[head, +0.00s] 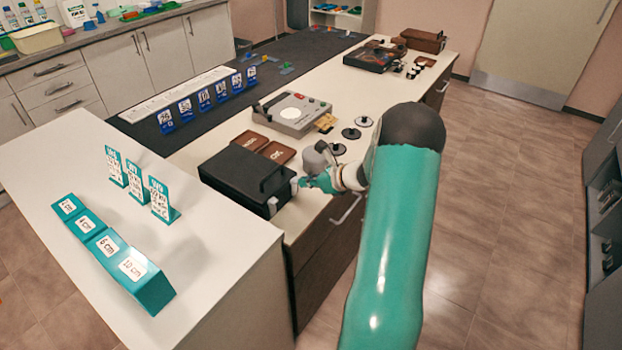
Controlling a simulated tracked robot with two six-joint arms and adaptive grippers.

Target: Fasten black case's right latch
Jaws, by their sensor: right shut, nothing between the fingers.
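The black case (236,177) lies with its lid down on the light counter, its handle side facing right. A small pale latch (272,204) shows on its front side near the lower corner. Another pale latch (294,184) shows near the upper corner, beside my gripper. My right gripper (303,183) is shut and empty, with its fingertips at the case's front side near that upper latch. I cannot tell whether it touches the latch, or whether either latch is fastened. My left gripper is not in view.
Brown trays (277,152) sit just behind the case, and a grey device (292,113) stands beyond them. Black discs (351,133) lie to the right of the device. A white counter (215,262) with teal labelled blocks (110,250) is at the near left.

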